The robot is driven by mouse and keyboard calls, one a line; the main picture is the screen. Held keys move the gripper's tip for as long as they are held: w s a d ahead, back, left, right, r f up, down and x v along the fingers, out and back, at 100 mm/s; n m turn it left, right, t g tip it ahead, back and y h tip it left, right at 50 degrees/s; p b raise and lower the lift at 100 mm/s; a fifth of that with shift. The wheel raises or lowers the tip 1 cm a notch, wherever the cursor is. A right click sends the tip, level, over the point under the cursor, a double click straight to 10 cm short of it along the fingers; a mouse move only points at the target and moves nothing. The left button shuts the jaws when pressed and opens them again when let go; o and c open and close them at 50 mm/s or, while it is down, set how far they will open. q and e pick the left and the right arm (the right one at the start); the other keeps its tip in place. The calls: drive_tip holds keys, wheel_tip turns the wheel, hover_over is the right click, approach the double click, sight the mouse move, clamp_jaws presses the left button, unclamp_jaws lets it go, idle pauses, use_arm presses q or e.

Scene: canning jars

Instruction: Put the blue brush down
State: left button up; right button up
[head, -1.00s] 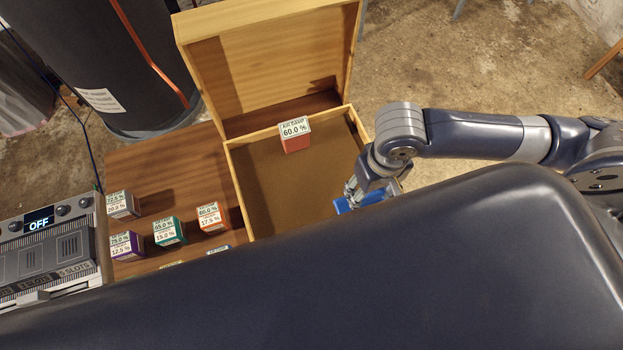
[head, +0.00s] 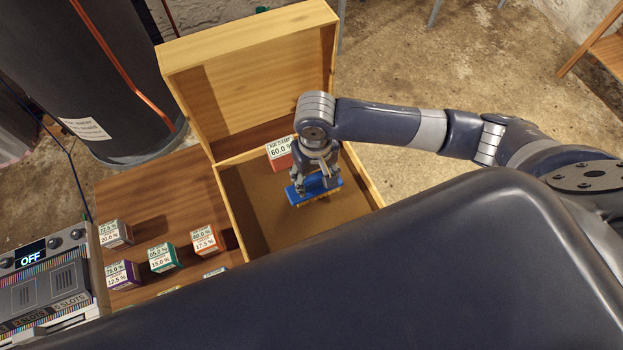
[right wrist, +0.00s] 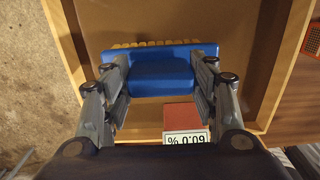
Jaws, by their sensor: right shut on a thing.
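The blue brush (head: 341,197) has a blue back and pale bristles that point down. My right gripper (head: 316,184) is shut on it, inside the outline of the open wooden box (head: 238,222). In the right wrist view the brush (right wrist: 162,76) sits between the two fingers of my right gripper (right wrist: 162,82). I cannot tell whether the bristles touch the box floor. My left gripper is not in view.
A red block marked 60.0 % (head: 279,157) is in the box beside my right gripper; it also shows in the right wrist view (right wrist: 182,117). Several labelled cubes, including a teal one (head: 163,257), stand on the wooden table (head: 140,195). The box floor left of the brush is clear.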

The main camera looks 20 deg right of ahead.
sight(315, 190)
drive_tip(key=shift+w+a, duration=0.2)
drive_tip(key=shift+w, duration=0.2)
drive_tip(key=shift+f, duration=1.85)
drive_tip(key=o, duration=1)
drive_tip(key=shift+f, duration=0.1)
drive_tip(key=shift+o, duration=0.2)
